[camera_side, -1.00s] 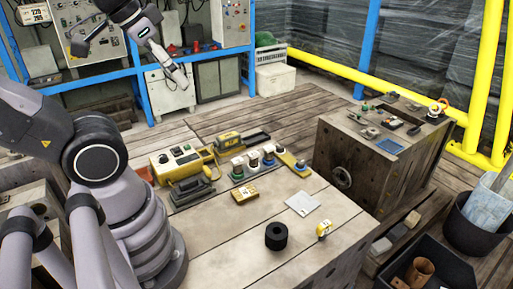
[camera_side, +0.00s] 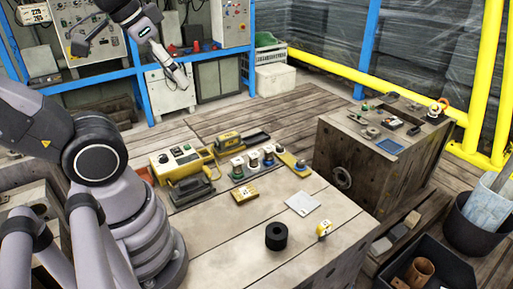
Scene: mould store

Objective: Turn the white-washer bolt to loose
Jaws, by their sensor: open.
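A row of upright bolts stands on a yellow strip on the near table. The leftmost has a green base (camera_side: 237,174), the middle one a pale, whitish base (camera_side: 253,166), and another a dark bluish base (camera_side: 268,160). The middle one looks like the white-washer bolt, but the washers are small and partly hidden by the heads. I cannot tell how far any bolt is turned. My gripper (camera_side: 182,83) is open and empty, high up at the upper left, well apart from the bolts.
A yellow block (camera_side: 245,194), a pale plate (camera_side: 302,203), a black ring (camera_side: 276,236) and a tape measure (camera_side: 324,229) lie in front. The table between them is clear.

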